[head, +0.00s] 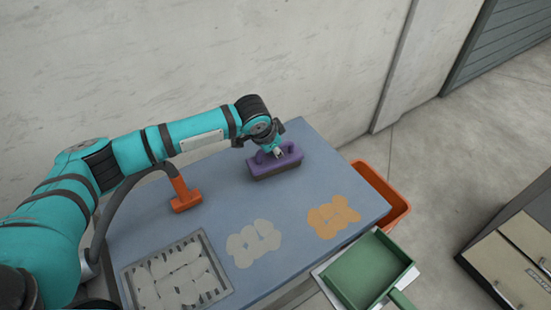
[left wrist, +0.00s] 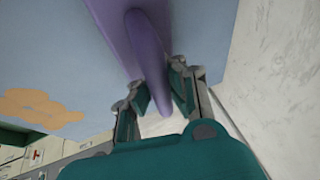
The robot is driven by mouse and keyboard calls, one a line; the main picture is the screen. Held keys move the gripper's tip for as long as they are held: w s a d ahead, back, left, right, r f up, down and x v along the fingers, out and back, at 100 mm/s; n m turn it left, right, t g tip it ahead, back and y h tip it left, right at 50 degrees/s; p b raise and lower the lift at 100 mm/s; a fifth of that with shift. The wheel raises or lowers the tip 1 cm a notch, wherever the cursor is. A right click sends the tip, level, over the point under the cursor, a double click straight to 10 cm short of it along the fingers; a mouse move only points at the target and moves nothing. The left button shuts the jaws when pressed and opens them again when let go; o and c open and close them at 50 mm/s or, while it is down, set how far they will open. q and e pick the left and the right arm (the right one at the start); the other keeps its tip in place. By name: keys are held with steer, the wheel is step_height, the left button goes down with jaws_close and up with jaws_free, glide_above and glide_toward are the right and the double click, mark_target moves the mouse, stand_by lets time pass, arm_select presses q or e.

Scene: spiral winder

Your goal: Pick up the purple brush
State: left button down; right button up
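The purple brush (head: 284,165) lies on the blue-grey table top near its back edge, bristles down. Its loop handle stands up on top. My left gripper (head: 274,152) reaches down over the brush from behind, at the handle. In the left wrist view the purple handle (left wrist: 150,62) runs between the two fingers of my left gripper (left wrist: 157,90). The finger pads are very close to the handle on both sides; whether they press on it I cannot tell. My right gripper is in neither view.
On the table (head: 222,192) are an orange-footed tool (head: 185,196), a white patch (head: 253,243), an orange patch (head: 332,216) and a grey tray (head: 216,268). An orange bin (head: 399,211) and a green dustpan (head: 366,272) flank the right edge. A wall stands behind.

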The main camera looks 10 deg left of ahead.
mark_target(278, 159)
arm_select(q)
steer(key=shift+r+b, duration=0.1)
steer(key=shift+b, duration=0.25)
steer(key=shift+r, duration=0.4)
steer(key=r, duration=0.1)
steer(key=r+b, duration=0.1)
steer(key=d+r, duration=0.1)
steer(key=shift+s, duration=0.35)
steer(key=s+d+r+b, duration=0.1)
steer(key=s+d+b, duration=0.2)
steer(key=s+d, duration=0.7)
steer(key=shift+s+d+r, duration=0.2)
steer(key=shift+s+r, duration=0.05)
